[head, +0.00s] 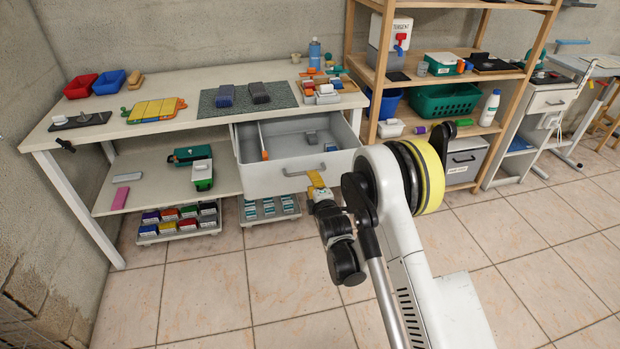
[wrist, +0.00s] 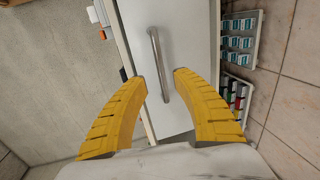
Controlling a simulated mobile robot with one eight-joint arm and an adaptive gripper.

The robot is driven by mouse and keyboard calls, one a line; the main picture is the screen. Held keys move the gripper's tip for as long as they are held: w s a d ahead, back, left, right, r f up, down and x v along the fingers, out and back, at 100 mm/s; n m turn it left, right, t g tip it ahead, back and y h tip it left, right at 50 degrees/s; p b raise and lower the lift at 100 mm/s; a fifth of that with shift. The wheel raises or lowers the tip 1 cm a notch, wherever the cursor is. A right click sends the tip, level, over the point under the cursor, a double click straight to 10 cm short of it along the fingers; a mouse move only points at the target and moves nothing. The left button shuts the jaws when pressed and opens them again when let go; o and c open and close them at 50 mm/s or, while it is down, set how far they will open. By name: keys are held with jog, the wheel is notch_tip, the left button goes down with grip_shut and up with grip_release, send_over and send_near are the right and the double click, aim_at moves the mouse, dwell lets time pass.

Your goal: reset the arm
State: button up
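My gripper (wrist: 160,82) shows in the wrist view with its two yellow fingers spread wide and nothing between them. Just beyond the fingertips is the white front of a drawer (wrist: 187,40) with a grey bar handle (wrist: 157,62); the fingers are apart from the handle. In the head view my gripper (head: 316,180) is in front of the pulled-out drawer (head: 270,181), below its handle (head: 304,173). My arm reaches in from the lower right and is bent at the elbow.
The white workbench (head: 200,80) carries red and blue bins, a yellow rack and a grey mat with dark blocks. A wooden shelf (head: 350,50) with baskets stands right of it. Trays of small boxes (head: 180,222) sit below the bench. The tiled floor in front is clear.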

jog(key=shift+s, duration=0.1)
dwell(0.3)
jog(key=s+d+r+m+g+h, duration=0.1)
jog(key=s+d+r+m, duration=0.25)
jog(key=r, duration=0.45)
jog(key=s+d+r+m+g+h, duration=0.1)
jog(key=s+d+r+m, duration=0.1)
jog(key=d+r+m, duration=0.45)
jog(key=s+d+r+m+g+h, duration=0.1)
jog(key=s+d+r, duration=0.25)
jog(key=s, duration=0.25)
jog(key=s+d+r+m+g, duration=0.1)
jog(key=s+d+r+m, duration=0.1)
jog(key=s+r, duration=0.35)
jog(key=s+d+f+m+g, duration=0.1)
jog(key=s+d+m, duration=0.1)
jog(key=s, duration=0.6)
jog(key=s+d+m+g, duration=0.1)
jog(key=s+d+m, duration=0.1)
jog(key=s, duration=0.6)
jog(key=s+d+f+m+g+h, duration=0.1)
jog(key=s+m, duration=0.3)
jog(key=s, duration=0.4)
jog(key=shift+s+d+f+g, duration=0.2)
jog(key=shift+d+f+g, duration=0.1)
jog(key=shift+d+g, duration=0.3)
